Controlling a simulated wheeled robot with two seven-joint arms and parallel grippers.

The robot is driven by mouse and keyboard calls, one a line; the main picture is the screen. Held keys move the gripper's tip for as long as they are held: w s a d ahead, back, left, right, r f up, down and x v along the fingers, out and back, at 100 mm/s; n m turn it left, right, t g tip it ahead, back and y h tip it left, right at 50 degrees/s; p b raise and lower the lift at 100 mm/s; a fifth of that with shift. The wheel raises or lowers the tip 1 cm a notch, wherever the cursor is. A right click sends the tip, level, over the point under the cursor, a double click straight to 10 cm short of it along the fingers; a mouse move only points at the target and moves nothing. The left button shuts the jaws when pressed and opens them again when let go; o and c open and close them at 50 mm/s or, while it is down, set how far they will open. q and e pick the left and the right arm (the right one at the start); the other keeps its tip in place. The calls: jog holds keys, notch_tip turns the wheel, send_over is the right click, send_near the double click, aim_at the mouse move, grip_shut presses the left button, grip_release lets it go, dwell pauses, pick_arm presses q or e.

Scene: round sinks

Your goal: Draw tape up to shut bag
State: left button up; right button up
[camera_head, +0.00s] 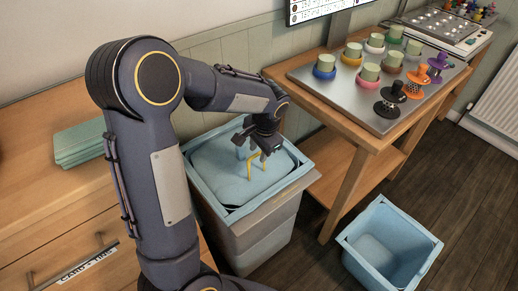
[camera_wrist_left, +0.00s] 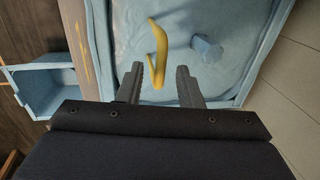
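A grey bin (camera_head: 262,226) holds a light blue bag (camera_head: 222,172), whose blue edge lies around the rim. A yellow tape loop (camera_head: 251,166) stands up from the bag's middle; the tape also shows in the left wrist view (camera_wrist_left: 159,52). My left gripper (camera_head: 262,146) is above the bag, close to the tape. In the left wrist view its two fingers (camera_wrist_left: 159,78) are apart, with the lower end of the tape seen between their tips. I cannot tell whether they touch it. My right gripper is not in view.
A blue hexagonal piece (camera_wrist_left: 207,47) stands on the bag beside the tape. An empty blue bin (camera_head: 376,245) stands on the floor at right. A wooden table (camera_head: 340,136) with a metal tray of coloured cups is close to the bin's right. A wooden cabinet (camera_head: 40,165) is at left.

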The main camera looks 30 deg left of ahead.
pick_arm(q)
notch_tip(320, 180, up, 8)
jog(key=d+p, duration=0.1)
jog(key=shift+s+d+f, duration=0.2)
jog(key=shift+s, duration=0.05)
dwell(0.4)
jog(key=s+d+r+n+t+h+p, duration=0.2)
jog(key=s+r+p, duration=0.3)
jog(key=s, duration=0.6)
jog(key=s+d+r+n+t+h+p, duration=0.2)
jog(key=s+r, duration=0.5)
jog(key=s, duration=0.4)
jog(key=d+n+h+p, duration=0.1)
jog(key=n+p, duration=0.1)
jog(key=p, duration=0.1)
jog(key=shift+d+r+t+h, duration=0.15)
jog(key=shift+r+t+h, duration=0.15)
jog(key=shift+t+h, duration=0.1)
